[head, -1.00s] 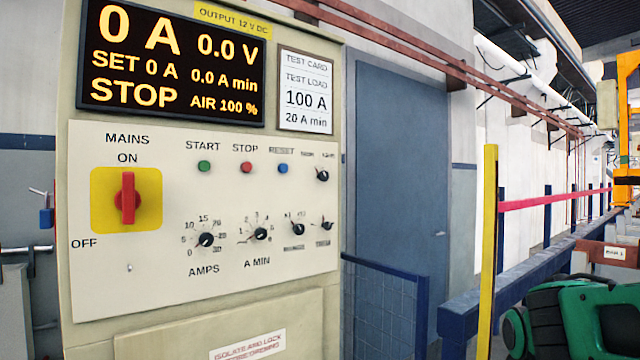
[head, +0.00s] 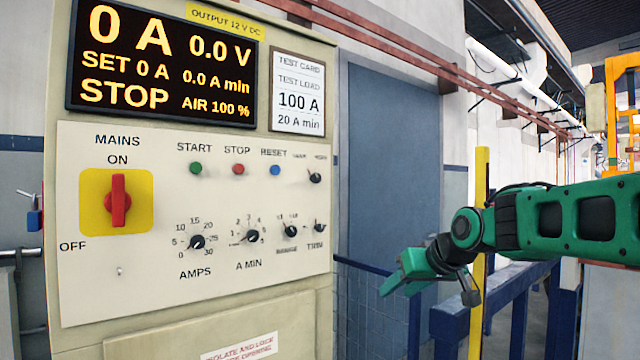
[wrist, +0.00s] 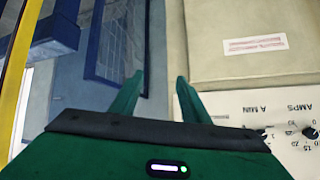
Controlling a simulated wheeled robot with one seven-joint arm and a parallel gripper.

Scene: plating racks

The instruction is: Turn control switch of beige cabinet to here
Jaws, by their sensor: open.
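The beige cabinet (head: 150,342) fills the left of the head view, with a pale control panel (head: 100,285). A small black two-position switch (head: 315,178) sits at the panel's upper right; its two labels are too small to read surely. Its pointer direction is unclear. My green gripper (head: 388,288) is open and empty, right of the panel and lower than the switch, apart from the cabinet. In the wrist view my gripper (wrist: 159,80) shows two spread fingers, with the cabinet (wrist: 220,65) to the right. The switch is not visible there.
A red mains handle (head: 118,201) points to ON. Black knobs for AMPS (head: 197,242) and A MIN (head: 252,235) and two smaller knobs line the lower row. START, STOP and RESET buttons run above. A yellow post (head: 479,180) and blue railing (head: 510,300) stand near my arm.

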